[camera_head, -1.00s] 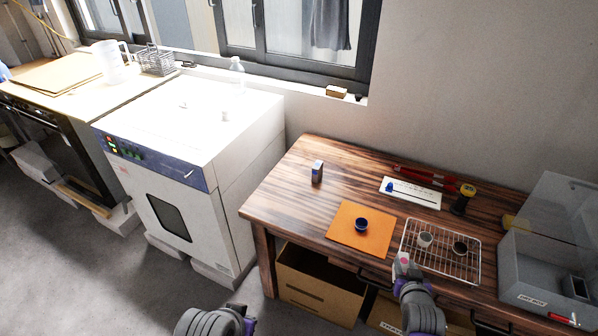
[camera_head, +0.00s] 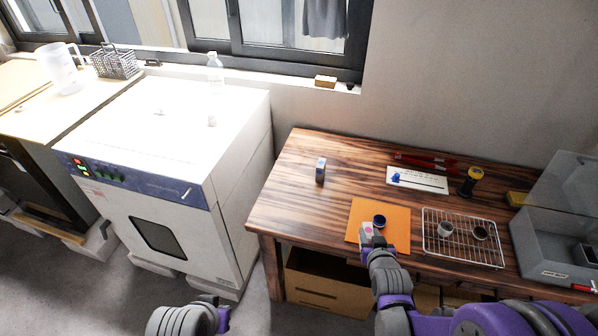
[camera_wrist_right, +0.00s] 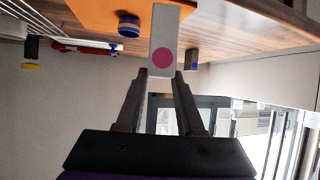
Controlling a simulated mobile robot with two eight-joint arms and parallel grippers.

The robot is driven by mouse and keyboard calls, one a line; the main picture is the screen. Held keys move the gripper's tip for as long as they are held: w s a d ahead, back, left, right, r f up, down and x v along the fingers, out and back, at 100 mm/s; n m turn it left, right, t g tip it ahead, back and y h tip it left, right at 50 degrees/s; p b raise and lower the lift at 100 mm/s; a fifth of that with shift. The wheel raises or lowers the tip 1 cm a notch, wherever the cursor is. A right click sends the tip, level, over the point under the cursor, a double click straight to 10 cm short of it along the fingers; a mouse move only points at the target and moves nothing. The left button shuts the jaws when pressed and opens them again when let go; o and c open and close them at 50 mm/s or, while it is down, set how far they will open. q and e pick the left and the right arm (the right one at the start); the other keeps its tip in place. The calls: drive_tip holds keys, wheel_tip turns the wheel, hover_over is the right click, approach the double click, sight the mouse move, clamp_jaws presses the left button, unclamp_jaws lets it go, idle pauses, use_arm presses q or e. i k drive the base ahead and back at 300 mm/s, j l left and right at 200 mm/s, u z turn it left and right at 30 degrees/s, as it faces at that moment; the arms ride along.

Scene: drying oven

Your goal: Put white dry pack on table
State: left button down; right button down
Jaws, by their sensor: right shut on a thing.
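My right gripper (camera_head: 371,246) is shut on a small white box-shaped pack (camera_head: 367,233) with a pink dot. In the right wrist view, the two fingers (camera_wrist_right: 161,76) grip the pack's lower end in the picture, and its pink-dotted face (camera_wrist_right: 164,42) shows. In the head view, the pack appears in front of the near part of the orange mat; I cannot tell whether it touches anything below. The wooden table (camera_head: 285,190) is on the right. My left gripper (camera_head: 222,319) shows only partly at the bottom; its fingers are unclear.
The orange mat (camera_head: 401,230) holds a dark blue round container (camera_head: 379,221). A wire rack (camera_head: 462,256) with two small cups is right of it. A small upright box (camera_head: 320,169) stands at the back left. A white oven (camera_head: 165,225) stands left.

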sight(316, 201)
drive_tip(key=i+j, duration=0.15)
drive_tip(key=j, duration=0.2)
drive_tip(key=i+j, duration=0.15)
drive_tip(key=j, duration=0.2)
drive_tip(key=i+j, duration=0.1)
drive_tip(key=j, duration=0.25)
drive_tip(key=i+j, duration=0.15)
drive_tip(key=j, duration=0.25)
